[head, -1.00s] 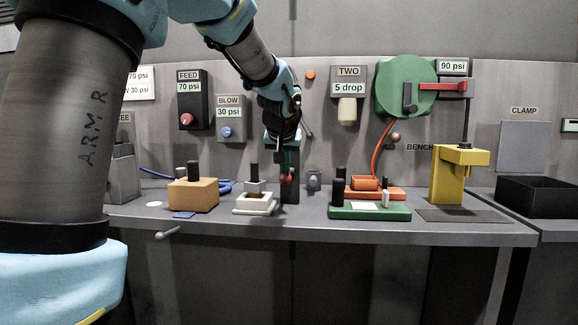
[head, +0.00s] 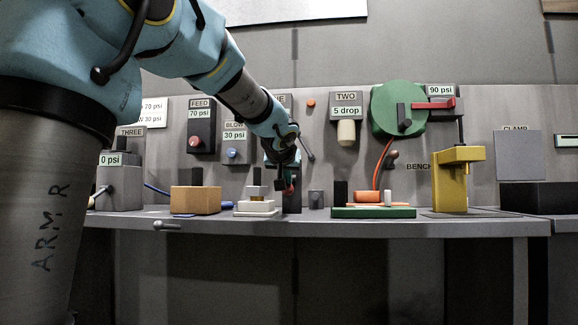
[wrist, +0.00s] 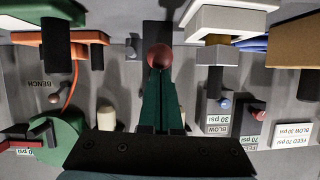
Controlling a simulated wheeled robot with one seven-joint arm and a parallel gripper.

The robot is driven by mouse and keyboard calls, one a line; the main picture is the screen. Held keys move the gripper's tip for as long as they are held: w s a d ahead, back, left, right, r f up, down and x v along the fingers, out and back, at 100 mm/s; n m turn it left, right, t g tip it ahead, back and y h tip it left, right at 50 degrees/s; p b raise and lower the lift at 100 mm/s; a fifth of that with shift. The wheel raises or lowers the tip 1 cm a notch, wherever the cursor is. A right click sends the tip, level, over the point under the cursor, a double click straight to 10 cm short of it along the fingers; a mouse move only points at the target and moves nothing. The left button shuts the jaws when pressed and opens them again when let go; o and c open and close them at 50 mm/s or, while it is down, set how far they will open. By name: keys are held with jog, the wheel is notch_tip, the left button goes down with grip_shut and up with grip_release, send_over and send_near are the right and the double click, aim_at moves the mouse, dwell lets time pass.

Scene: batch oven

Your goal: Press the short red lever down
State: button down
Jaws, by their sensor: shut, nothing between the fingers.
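A short lever with a round red knob (head: 290,189) shows in front of a dark upright block (head: 293,203) at the back of the bench. In the wrist view the red knob (wrist: 159,55) sits right at the tips of my gripper (wrist: 157,76). The green fingers are together with nothing between them. In the head view my gripper (head: 280,184) points down beside the knob and partly covers it. I cannot tell whether the fingertips touch the knob. The lever's shaft is mostly hidden.
A tan block (head: 195,201) and a white stepped fixture (head: 256,207) stand left of the lever. A green base (head: 373,212) and a yellow press (head: 450,183) stand right.

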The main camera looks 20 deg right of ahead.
jog(key=shift+f+b, duration=0.7)
jog(key=shift+b, duration=1.05)
